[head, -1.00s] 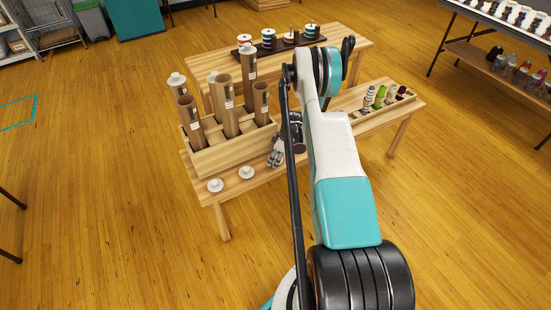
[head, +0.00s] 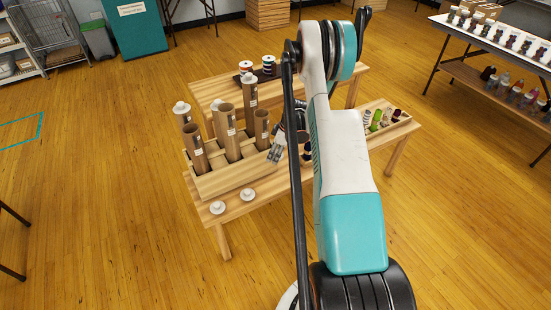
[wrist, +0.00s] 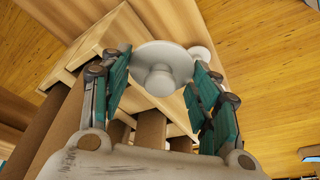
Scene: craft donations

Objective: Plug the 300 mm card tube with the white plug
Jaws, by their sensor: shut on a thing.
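My gripper (head: 275,153) is at the right end of the wooden crate, above the table. In the wrist view it is shut on a white plug (wrist: 160,68), a round disc with a smaller stub, held between the teal finger pads. The plug cannot be made out in the head view. Several card tubes stand in the crate (head: 236,180). The front left tube (head: 196,152), the middle tube (head: 229,135) and the right tube (head: 262,128) have open tops. Tubes behind carry white plugs, such as the back one (head: 250,95). Their labels are too small to read.
Two loose white plugs, a left one (head: 217,208) and a right one (head: 247,194), lie on the table's front left. A tray of small coloured items (head: 385,119) is at the right. Thread spools (head: 246,68) stand on the back table, partly behind my arm.

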